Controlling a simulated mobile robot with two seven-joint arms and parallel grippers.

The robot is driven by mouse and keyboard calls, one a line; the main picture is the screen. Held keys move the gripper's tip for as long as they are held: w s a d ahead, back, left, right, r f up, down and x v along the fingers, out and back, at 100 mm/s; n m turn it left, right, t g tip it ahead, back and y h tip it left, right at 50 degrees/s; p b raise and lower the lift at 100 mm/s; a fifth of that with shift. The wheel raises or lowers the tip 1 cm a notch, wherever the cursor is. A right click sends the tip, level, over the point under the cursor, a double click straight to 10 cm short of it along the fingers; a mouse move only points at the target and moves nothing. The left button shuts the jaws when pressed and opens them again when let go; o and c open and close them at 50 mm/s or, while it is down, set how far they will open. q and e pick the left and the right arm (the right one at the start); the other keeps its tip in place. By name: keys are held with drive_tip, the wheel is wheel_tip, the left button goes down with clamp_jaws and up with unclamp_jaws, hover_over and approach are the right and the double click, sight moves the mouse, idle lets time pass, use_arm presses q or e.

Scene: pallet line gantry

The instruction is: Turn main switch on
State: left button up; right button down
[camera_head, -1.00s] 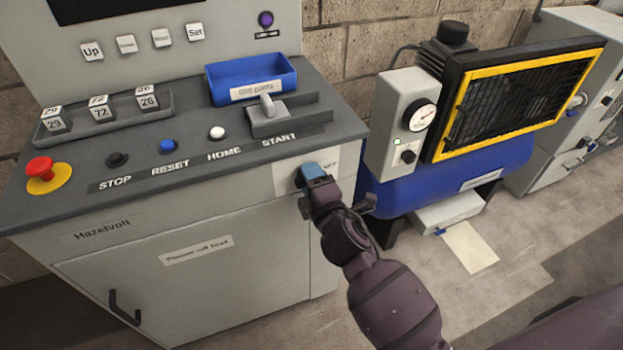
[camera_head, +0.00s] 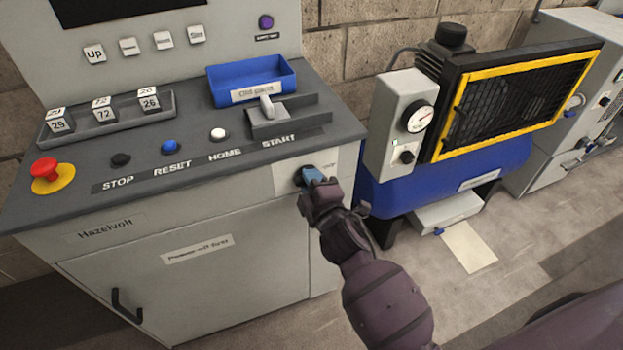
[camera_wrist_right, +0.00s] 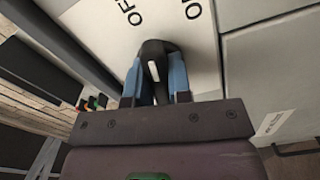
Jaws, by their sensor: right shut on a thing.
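The main switch is a black rotary knob with a white mark (camera_wrist_right: 154,68) on a pale plate (camera_wrist_right: 195,50) lettered "OFF" and another label beginning with "O", partly cut off. The plate also shows on the grey cabinet's front (camera_head: 287,180), below its top right corner. My right gripper (camera_wrist_right: 158,85) has its two blue fingers on either side of the knob, shut on it. In the head view my right gripper (camera_head: 312,176) covers part of the switch. My left gripper is not in view.
The console top holds a red stop button (camera_head: 45,168), several small buttons, a blue bin (camera_head: 252,82) and a grey lever (camera_head: 268,106). A blue compressor with a yellow-framed grille (camera_head: 515,100) stands close at right.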

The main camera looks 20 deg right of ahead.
drive_tip(key=m+p, duration=0.1)
drive_tip(key=m, duration=0.1)
drive_tip(key=shift+r+m, duration=0.15)
drive_tip(key=shift+m, duration=0.25)
drive_tip(key=m+p, duration=0.1)
drive_tip(key=m, duration=0.1)
drive_tip(key=shift+m, duration=0.4)
drive_tip(key=shift+m+p, duration=0.55)
drive_tip(key=shift+m, duration=0.35)
drive_tip(key=m+p, duration=0.1)
drive_tip(key=m, duration=0.1)
drive_tip(key=shift+m, duration=0.3)
drive_tip(key=m+p, duration=0.1)
drive_tip(key=m, duration=0.2)
drive_tip(key=shift+p, duration=0.35)
drive_tip(key=shift+m+p, duration=0.35)
drive_tip(key=shift+m, duration=0.65)
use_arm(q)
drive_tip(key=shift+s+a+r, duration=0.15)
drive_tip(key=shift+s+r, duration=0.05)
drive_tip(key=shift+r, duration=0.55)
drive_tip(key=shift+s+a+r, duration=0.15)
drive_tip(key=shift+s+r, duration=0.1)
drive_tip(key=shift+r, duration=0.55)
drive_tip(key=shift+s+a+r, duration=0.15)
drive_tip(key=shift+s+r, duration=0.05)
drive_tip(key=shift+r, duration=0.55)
use_arm(e)
drive_tip(key=shift+f, duration=0.2)
